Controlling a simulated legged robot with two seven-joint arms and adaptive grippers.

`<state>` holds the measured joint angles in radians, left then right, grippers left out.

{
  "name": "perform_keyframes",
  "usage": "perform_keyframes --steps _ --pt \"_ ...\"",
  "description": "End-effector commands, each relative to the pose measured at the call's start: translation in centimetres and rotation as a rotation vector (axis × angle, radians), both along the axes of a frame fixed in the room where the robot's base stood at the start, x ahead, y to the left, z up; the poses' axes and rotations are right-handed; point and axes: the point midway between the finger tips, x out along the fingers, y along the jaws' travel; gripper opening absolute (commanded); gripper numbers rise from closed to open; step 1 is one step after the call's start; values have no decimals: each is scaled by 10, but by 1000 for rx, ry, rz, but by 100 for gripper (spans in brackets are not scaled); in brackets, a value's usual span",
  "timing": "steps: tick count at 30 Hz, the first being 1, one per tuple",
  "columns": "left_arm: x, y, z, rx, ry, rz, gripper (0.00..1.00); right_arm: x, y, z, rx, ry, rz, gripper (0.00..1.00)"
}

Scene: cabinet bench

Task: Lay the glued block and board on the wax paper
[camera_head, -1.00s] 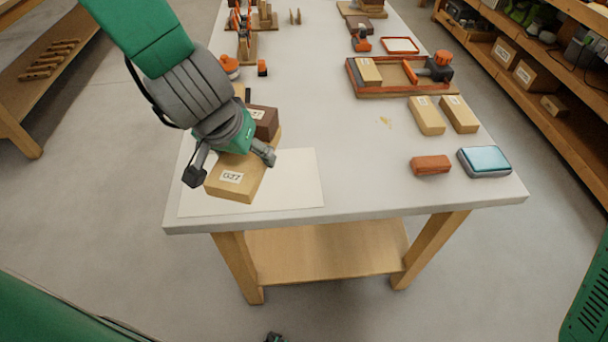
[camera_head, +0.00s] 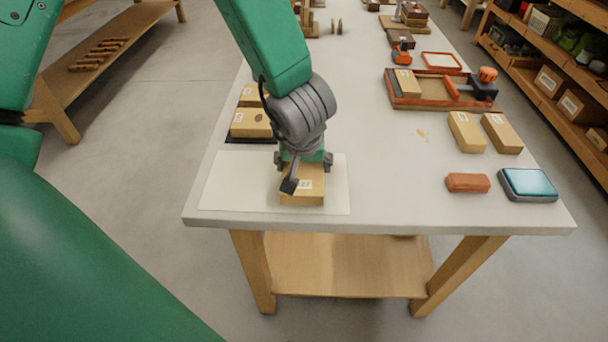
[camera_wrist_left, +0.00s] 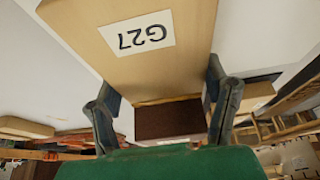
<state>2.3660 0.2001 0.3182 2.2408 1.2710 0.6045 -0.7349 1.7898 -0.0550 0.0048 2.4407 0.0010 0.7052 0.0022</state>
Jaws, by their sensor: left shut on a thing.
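The light wooden board (camera_head: 303,190), labelled G27, is over the front right part of the white wax paper (camera_head: 235,182). I cannot tell whether it touches the paper. My left gripper (camera_head: 303,163) is above the board's far part, pointing down, and hides the block in the head view. In the left wrist view the board (camera_wrist_left: 150,70) fills the upper middle and the dark brown block (camera_wrist_left: 168,121) shows beyond its end, between the fingers of the left gripper (camera_wrist_left: 163,108). This gripper is shut on the glued pair. My right gripper is not in view.
Light wooden pieces (camera_head: 252,124) stand on a dark mat behind the paper. To the right are an orange-brown block (camera_head: 468,183), a blue-topped box (camera_head: 528,184), two wooden blocks (camera_head: 466,132) and an orange-edged tray (camera_head: 440,102). The paper's left part is bare.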

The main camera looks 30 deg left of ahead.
Motion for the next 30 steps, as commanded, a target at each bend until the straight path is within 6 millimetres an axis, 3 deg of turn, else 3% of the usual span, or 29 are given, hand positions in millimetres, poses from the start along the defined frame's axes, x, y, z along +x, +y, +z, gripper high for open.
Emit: perform_keyframes --steps 3,12,13,15,24,30 --pt "0 1 -21 -1 2 1 33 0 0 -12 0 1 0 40" --pt "0 1 -22 0 0 0 33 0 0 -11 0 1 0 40" --pt "0 1 -22 0 1 -1 72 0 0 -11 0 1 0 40" --pt "0 1 -22 0 1 -1 90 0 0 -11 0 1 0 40" --pt "0 0 -20 -1 1 0 90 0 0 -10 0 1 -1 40" --pt "-8 -5 7 0 -1 -3 90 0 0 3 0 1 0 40"
